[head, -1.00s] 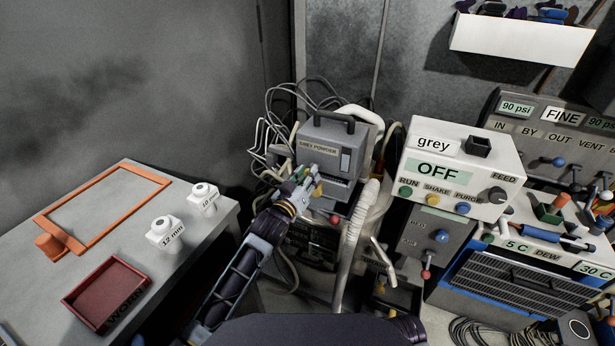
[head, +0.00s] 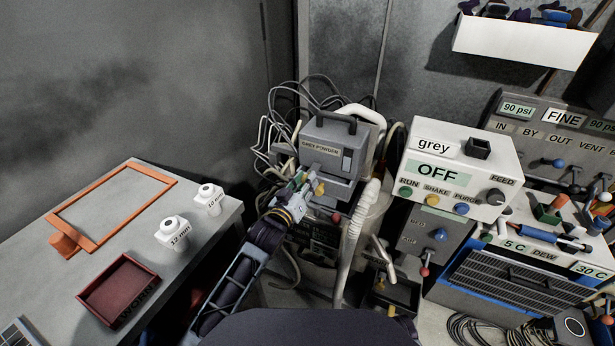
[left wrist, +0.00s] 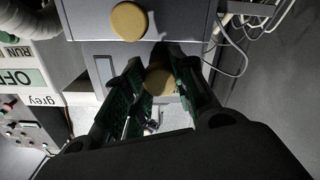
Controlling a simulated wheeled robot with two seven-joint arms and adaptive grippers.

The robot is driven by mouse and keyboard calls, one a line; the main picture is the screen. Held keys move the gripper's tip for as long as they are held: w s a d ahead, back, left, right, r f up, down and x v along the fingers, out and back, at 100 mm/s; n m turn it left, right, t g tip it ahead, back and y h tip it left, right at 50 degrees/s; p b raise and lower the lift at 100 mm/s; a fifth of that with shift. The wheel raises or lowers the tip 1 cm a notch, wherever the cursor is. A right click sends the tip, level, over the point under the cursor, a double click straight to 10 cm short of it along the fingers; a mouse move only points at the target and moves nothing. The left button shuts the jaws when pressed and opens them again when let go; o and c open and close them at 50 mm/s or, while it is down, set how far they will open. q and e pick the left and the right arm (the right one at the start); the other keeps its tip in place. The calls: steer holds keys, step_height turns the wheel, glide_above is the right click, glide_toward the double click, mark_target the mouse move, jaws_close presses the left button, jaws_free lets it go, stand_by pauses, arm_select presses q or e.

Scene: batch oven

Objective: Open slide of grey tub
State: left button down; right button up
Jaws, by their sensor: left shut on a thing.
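The grey tub (head: 342,138), with a black handle and a "GREY POWDER" label, stands at the centre of the head view. My left gripper (head: 309,181) is at its lower front left. The left wrist view shows the gripper (left wrist: 160,85) with its green-lined fingers shut on a yellow-brown round knob (left wrist: 159,76) at the grey front. A second yellow-brown knob (left wrist: 129,21) sits apart from the fingers, nearer the top of that view. The gripper and arm partly hide the tub's lower front, so how far the slide stands out is unclear. My right gripper is out of view.
A white "grey" control box (head: 458,165), reading OFF, stands to the right of the tub. A pale hose (head: 354,225) and loose cables (head: 265,150) crowd around the tub. The table at left holds white bottles (head: 172,234), a red tray (head: 118,290) and an orange frame (head: 91,240).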

arm_select(q)
steer(key=shift+s, duration=0.1)
steer(key=c, duration=1.1)
jaws_free()
steer(key=shift+c, duration=0.2)
steer(key=shift+a, duration=0.1)
steer(key=v, duration=1.2)
